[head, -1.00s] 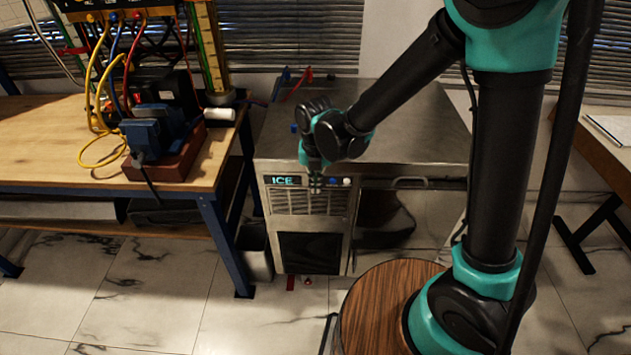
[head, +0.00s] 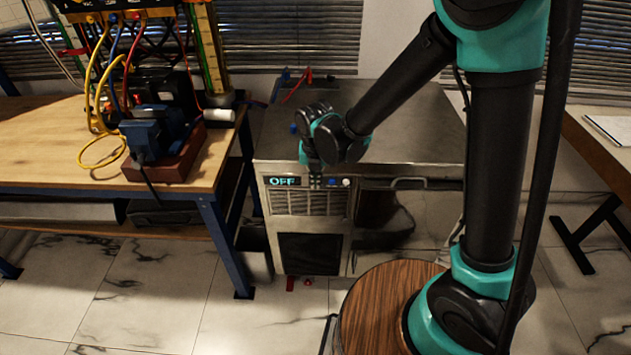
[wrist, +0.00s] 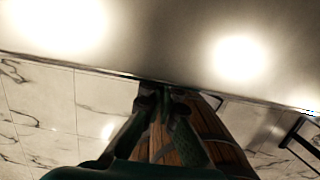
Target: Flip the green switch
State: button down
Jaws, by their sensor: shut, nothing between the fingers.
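A steel ice machine (head: 430,125) stands in the middle of the head view. The display (head: 283,181) on its front panel reads OFF. A blue button (head: 333,182) and a white button (head: 346,182) sit to the right of the display. I cannot make out a green switch; my gripper covers the panel between the display and the blue button. My gripper (head: 315,181) points down at that spot, shut and empty. I cannot tell whether it touches the panel. In the wrist view my gripper's fingertips (wrist: 163,98) are close together near the machine's edge.
A wooden workbench (head: 60,150) with a blue vise (head: 150,135) and cables stands at the left. Another table (head: 600,125) is at the right. Blue and red taps stand at the machine's back left. The machine's top is mostly clear.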

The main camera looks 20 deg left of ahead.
jog(key=shift+w+r, duration=0.1)
jog(key=shift+w, duration=0.05)
jog(key=shift+a+r, duration=0.1)
jog(key=shift+r, duration=0.65)
jog(key=shift+w, duration=0.1)
